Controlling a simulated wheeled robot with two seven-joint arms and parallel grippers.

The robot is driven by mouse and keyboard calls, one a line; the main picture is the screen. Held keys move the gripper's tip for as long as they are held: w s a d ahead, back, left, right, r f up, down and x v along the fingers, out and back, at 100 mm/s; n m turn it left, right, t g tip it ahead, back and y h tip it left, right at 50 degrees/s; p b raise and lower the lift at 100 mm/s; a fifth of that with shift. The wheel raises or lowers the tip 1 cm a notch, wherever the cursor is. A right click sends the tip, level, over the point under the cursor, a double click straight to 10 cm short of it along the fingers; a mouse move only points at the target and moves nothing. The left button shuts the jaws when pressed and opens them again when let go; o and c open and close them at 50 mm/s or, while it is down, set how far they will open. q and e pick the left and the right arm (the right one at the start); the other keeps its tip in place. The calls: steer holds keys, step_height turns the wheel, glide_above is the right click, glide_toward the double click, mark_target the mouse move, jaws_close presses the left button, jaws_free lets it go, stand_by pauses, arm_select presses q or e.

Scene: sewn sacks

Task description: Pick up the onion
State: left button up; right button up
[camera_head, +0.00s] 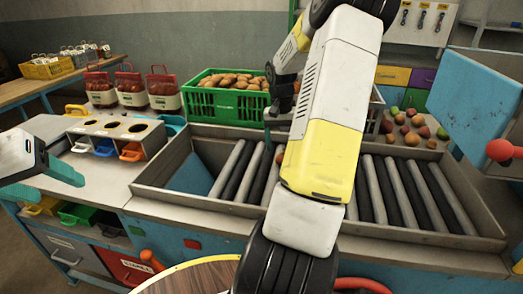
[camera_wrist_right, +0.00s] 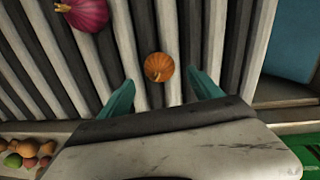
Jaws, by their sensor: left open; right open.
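In the right wrist view, a round orange-brown onion (camera_wrist_right: 158,67) lies on the rollers. A purple-red onion (camera_wrist_right: 85,12) lies further to the upper left, cut by the frame edge. My right gripper (camera_wrist_right: 164,88) is open, with its teal fingers apart on either side below the orange-brown onion; it is not touching it. In the head view my right arm hides most of this spot; a small reddish-brown bit (camera_head: 280,154) shows beside the arm, and I cannot tell which onion it is. My left gripper (camera_head: 45,182) is open and empty at the far left.
The roller tray (camera_head: 425,236) has raised metal rims. A green crate of potatoes (camera_head: 228,103) stands behind it, with red-and-white sacks (camera_head: 131,90) to the left. Mixed round produce (camera_head: 411,130) lies at the back right. A blue panel (camera_head: 475,92) stands at right.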

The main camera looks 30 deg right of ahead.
step_height(320, 180, down, 5)
steer(key=shift+s+r, duration=0.1)
steer(key=shift+s, duration=0.05)
steer(key=c, duration=1.5)
steer(key=shift+o, duration=0.2)
